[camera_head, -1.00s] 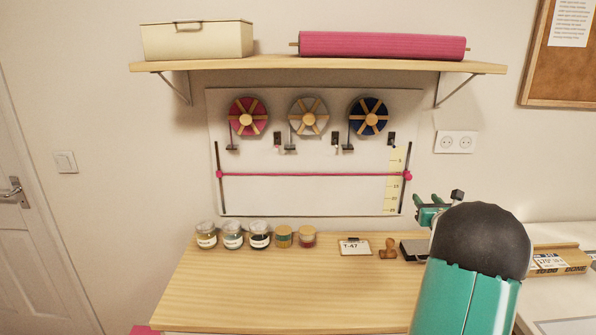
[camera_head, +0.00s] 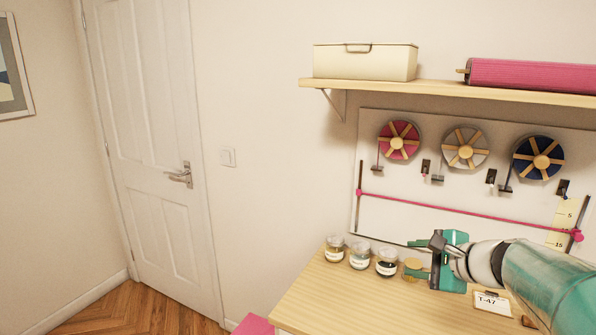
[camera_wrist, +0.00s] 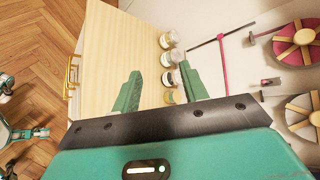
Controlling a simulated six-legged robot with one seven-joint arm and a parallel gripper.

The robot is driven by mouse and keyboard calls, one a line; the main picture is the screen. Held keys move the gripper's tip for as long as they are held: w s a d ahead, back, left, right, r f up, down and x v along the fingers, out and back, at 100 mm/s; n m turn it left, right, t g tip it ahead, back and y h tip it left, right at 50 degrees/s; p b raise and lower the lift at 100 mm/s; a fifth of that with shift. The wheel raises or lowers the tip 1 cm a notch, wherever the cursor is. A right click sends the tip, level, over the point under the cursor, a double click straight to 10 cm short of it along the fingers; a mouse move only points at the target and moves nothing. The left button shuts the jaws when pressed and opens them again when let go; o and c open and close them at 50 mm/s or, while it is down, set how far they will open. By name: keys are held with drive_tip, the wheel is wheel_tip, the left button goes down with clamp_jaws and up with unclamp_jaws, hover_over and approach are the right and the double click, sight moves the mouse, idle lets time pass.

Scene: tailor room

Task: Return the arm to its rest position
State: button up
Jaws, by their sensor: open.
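My gripper (camera_head: 418,259) reaches in from the right in the head view, above the wooden table (camera_head: 335,300). Its green fingers point left and are apart, with nothing between them. In the wrist view my gripper (camera_wrist: 160,92) shows two spread fingers over the tabletop (camera_wrist: 108,50). The row of jars (camera_head: 360,257) stands on the table just beyond and to the left of the fingers. One lidded jar (camera_head: 411,268) is partly hidden behind the fingers.
A pegboard with ribbon spools (camera_head: 465,150) and a pink cord (camera_head: 460,215) is on the wall behind my arm. A shelf (camera_head: 450,91) carries a cream box (camera_head: 365,62) and a pink roll (camera_head: 530,76). A tag labelled T-47 (camera_head: 492,302) lies under my arm. Open floor (camera_head: 140,310) is at left.

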drive_tip(key=s+a+f+n+g, duration=0.2)
drive_tip(key=s+a+n+g, duration=0.2)
drive_tip(key=s+a+n, duration=0.65)
drive_tip(key=s+a+f+n+g+h, duration=0.1)
drive_tip(key=s+a+f+n+h, duration=0.1)
drive_tip(key=s+n+h, duration=0.3)
drive_tip(key=s+f+n, duration=0.1)
drive_tip(key=s+n, duration=0.2)
drive_tip(key=s, duration=0.3)
drive_tip(key=shift+a+f, duration=0.2)
idle(2.4)
